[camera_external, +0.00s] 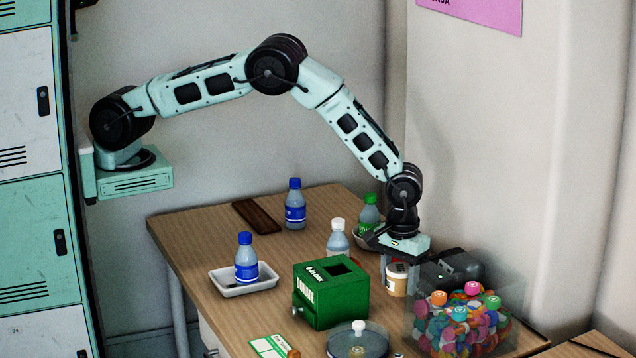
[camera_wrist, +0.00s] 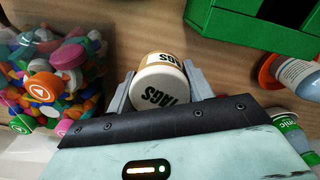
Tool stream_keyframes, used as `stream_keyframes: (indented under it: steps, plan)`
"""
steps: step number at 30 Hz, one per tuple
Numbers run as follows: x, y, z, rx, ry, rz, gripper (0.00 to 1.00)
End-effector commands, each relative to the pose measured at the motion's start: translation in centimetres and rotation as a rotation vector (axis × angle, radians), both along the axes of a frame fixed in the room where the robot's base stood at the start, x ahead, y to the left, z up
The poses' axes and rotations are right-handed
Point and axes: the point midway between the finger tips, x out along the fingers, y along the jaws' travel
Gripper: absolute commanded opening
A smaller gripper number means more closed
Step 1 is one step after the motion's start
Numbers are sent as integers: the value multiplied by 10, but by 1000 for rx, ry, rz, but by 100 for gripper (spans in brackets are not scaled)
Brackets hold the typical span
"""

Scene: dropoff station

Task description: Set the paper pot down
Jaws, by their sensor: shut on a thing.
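The paper pot (camera_external: 397,282) is a small tan pot with a pale top and a dark label. In the wrist view its round white end (camera_wrist: 160,92) reads "TAGS". My gripper (camera_external: 398,264) is shut on it, with one grey finger on each side in the wrist view (camera_wrist: 160,80). The pot is at the right part of the wooden table (camera_external: 215,240), between the green box and the caps bin. I cannot tell whether its underside touches the table.
A green donation box (camera_external: 325,305) stands just left of the pot. A clear bin of colourful caps (camera_external: 460,325) and a dark device (camera_external: 452,268) are on its right. Bottles (camera_external: 338,238) stand behind. A blue-labelled bottle (camera_external: 246,260) stands in a white tray (camera_external: 228,287). A clear dish (camera_external: 357,340) is in front.

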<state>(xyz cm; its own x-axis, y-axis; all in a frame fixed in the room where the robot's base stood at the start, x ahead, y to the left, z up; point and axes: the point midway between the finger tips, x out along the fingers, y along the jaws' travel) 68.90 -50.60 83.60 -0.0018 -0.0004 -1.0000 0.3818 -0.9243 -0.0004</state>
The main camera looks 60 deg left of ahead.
Motion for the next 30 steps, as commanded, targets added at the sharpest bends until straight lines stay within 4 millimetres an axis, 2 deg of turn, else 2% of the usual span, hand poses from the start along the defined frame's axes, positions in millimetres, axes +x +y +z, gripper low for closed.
stream_keyframes:
  steps: [15,28,29,30]
  plan:
    - [1,0,-62,0,-1,1,18]
    - [1,0,-71,-1,-1,1,18]
    - [0,0,-69,-1,-1,1,60]
    - [0,0,-69,-1,-1,1,71]
